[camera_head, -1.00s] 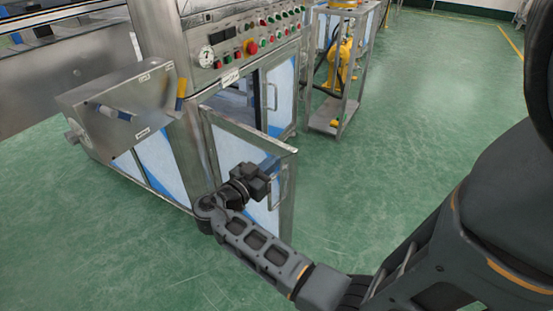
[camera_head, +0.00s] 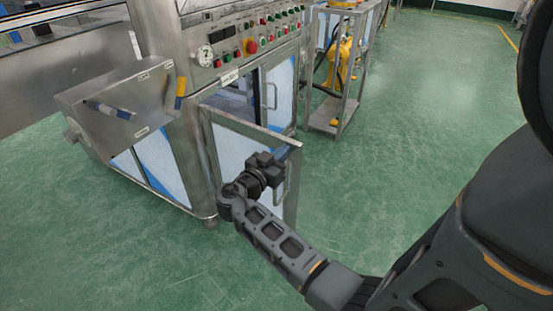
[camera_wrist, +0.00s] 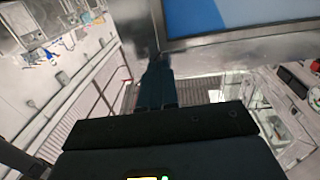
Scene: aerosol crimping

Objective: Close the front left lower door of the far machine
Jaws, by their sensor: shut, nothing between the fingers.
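The front left lower door (camera_head: 229,146) of the machine (camera_head: 214,38) stands open, swung out from the cabinet front, with a steel frame, a pale blue and white panel and a bar handle on its right side. My gripper (camera_head: 268,163) is shut and empty, in front of the door's outer face near its free edge and handle. I cannot tell from the head view whether it touches. In the wrist view, the shut fingers (camera_wrist: 157,88) reach to the steel door frame (camera_wrist: 215,48), close to or against it. The handle is partly hidden behind my gripper.
The neighbouring right lower door (camera_head: 277,95) is shut. A control panel with buttons (camera_head: 252,46) is above. A steel box (camera_head: 118,100) juts out at the left. A frame stand with a yellow device (camera_head: 338,65) is behind at the right. Green floor is free in front.

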